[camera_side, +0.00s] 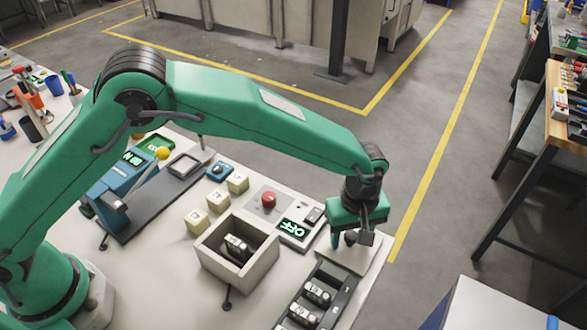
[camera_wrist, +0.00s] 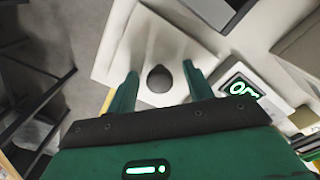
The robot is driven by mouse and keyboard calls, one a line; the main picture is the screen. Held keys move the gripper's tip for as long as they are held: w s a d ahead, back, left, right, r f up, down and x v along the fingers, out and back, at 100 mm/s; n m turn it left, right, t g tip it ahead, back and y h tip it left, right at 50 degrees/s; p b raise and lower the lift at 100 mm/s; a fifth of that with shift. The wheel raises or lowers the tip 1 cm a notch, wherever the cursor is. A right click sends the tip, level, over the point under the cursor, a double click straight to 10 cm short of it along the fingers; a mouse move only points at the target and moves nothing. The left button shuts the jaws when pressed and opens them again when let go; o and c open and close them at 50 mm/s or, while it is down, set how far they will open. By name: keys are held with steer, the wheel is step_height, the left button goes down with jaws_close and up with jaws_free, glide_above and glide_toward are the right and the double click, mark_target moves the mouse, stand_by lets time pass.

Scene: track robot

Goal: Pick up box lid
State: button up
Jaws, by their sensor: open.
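The box lid (camera_side: 345,260) is a flat pale square plate with a dark round knob (camera_wrist: 158,79) in its middle. It lies on the white table near the right edge in the side view, and its plate (camera_wrist: 148,38) fills the upper middle of the wrist view. My green gripper (camera_side: 350,240) is open, low over the lid. In the wrist view its fingers (camera_wrist: 160,75) stand on either side of the knob, with gaps showing. The open box (camera_side: 207,262) stands to the left in the side view, holding a small dark-and-silver item (camera_side: 238,247).
A dark tray (camera_side: 345,282) with small cylindrical items lies close in front of the lid. A panel with a green OFF display (camera_side: 295,230) and a red button (camera_side: 268,200) stands behind the box. Cream blocks (camera_side: 218,200) are nearby. The table edge is close beside the lid.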

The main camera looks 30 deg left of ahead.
mark_target(352, 235)
steer(key=c, duration=1.1)
steer(key=shift+r, duration=0.15)
steer(key=shift+r, duration=0.4)
step_height(352, 235, up, 3)
steer(key=shift+r, duration=0.1)
steer(key=s+d+r, duration=0.1)
steer(key=s+r, duration=0.1)
steer(key=s, duration=0.1)
steer(key=s+d+r, duration=0.1)
steer(key=s+r, duration=0.1)
steer(key=s, duration=0.2)
steer(key=s+d+r, duration=0.1)
steer(key=s+r, duration=0.1)
steer(key=s, duration=0.2)
steer(key=shift+s+d+r, duration=0.1)
steer(key=shift+d+r, duration=0.2)
steer(key=shift+r, duration=0.1)
steer(key=shift+a, duration=0.1)
